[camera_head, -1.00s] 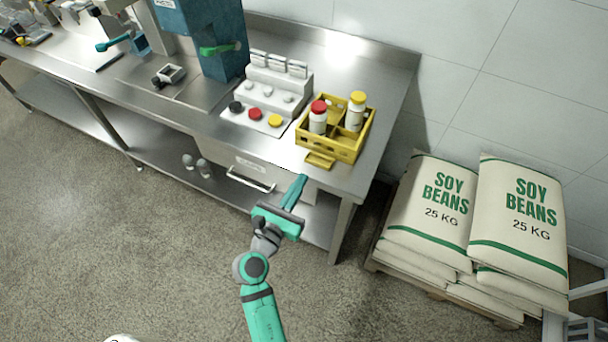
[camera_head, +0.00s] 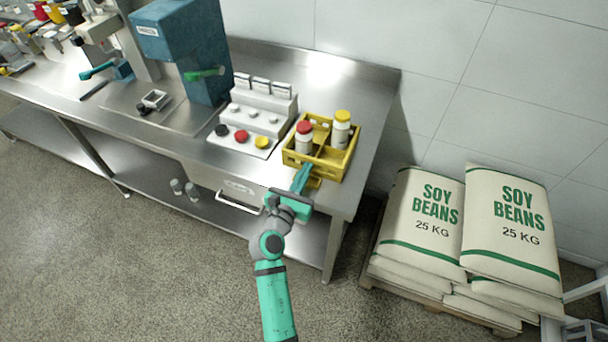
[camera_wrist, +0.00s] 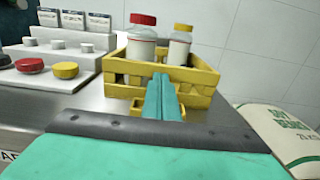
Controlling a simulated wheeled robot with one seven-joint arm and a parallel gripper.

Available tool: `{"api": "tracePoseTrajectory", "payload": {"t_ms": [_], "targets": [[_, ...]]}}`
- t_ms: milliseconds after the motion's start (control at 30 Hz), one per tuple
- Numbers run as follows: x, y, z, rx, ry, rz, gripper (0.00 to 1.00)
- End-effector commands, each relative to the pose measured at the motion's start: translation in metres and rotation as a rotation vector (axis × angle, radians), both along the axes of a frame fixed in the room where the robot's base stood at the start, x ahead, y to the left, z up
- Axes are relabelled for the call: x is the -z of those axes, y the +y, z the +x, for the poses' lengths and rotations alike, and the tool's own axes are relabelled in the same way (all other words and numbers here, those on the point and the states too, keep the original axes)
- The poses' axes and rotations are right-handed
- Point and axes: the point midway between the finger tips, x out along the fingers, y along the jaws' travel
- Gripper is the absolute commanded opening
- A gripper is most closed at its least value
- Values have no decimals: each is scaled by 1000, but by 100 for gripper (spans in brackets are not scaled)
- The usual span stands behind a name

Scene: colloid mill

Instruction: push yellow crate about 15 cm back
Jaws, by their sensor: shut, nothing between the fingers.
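The yellow crate (camera_head: 327,165) stands on the steel table near its right end, with a low yellow handle at its front. It holds a red-capped white bottle (camera_head: 304,137) and a yellow-capped white bottle (camera_head: 341,130), both upright. My gripper (camera_head: 302,174) is shut and empty, its fingers pointing at the crate's front. In the wrist view the teal fingertips (camera_wrist: 161,82) overlap the front wall of the crate (camera_wrist: 197,90), above the handle (camera_wrist: 143,107). I cannot tell whether they touch the wall.
A white control panel (camera_head: 250,135) with coloured buttons stands just left of the crate. The steel table (camera_head: 366,118) is bare behind and right of the crate, up to a raised back edge by the wall. Soy bean sacks (camera_head: 425,215) lie on a pallet at the right.

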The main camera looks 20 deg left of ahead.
Motion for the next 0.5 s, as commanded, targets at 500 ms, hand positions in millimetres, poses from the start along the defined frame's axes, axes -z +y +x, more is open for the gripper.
{"api": "tracePoseTrajectory", "payload": {"t_ms": [500], "targets": [[-1,-3,50,5,-1,1,0]]}}
